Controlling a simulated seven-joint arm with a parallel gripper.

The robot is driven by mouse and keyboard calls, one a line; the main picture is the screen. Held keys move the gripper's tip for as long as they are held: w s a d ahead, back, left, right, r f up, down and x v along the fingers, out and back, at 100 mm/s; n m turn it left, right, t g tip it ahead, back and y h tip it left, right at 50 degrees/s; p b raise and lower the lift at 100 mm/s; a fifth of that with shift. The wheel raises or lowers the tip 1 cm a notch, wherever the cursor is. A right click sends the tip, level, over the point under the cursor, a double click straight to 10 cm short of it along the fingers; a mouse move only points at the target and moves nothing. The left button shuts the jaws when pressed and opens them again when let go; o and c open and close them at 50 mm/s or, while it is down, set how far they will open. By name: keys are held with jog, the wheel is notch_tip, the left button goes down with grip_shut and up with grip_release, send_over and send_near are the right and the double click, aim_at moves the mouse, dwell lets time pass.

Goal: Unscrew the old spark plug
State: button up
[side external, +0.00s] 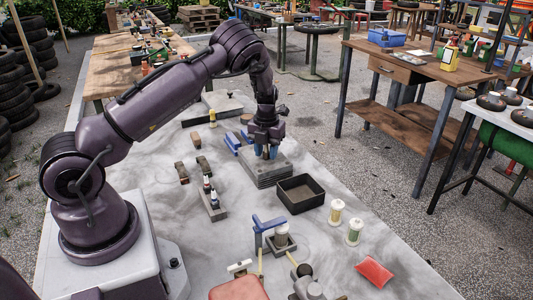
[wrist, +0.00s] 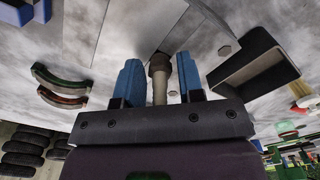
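My gripper (side external: 266,153) points down over the grey finned block (side external: 268,173) in the side view. In the wrist view its two blue fingers (wrist: 160,72) stand apart, with visible gaps on both sides of a pale shaft with a dark wider end, which looks like the old spark plug (wrist: 159,84). The shaft lies between the fingers, apparently untouched. Its dark end meets the grey block (wrist: 195,30); how it is seated is hidden. In the side view the fingers hide the plug.
An open black tray (side external: 313,206) stands close to the block's right; it also shows in the wrist view (wrist: 240,72). A blue-handled tool (side external: 268,222), two jars (side external: 336,212) and a red pouch (side external: 374,272) are nearer the camera. Small brown pieces (side external: 182,173) lie left of the block.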

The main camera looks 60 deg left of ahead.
jog(key=m, duration=0.6)
jog(key=shift+m, duration=0.4)
jog(key=m, duration=1.3)
jog(key=shift+m, duration=0.3)
jog(key=m, duration=0.6)
jog(key=shift+c, duration=0.4)
grip_shut()
jog(key=n, duration=0.4)
jog(key=shift+n, duration=0.4)
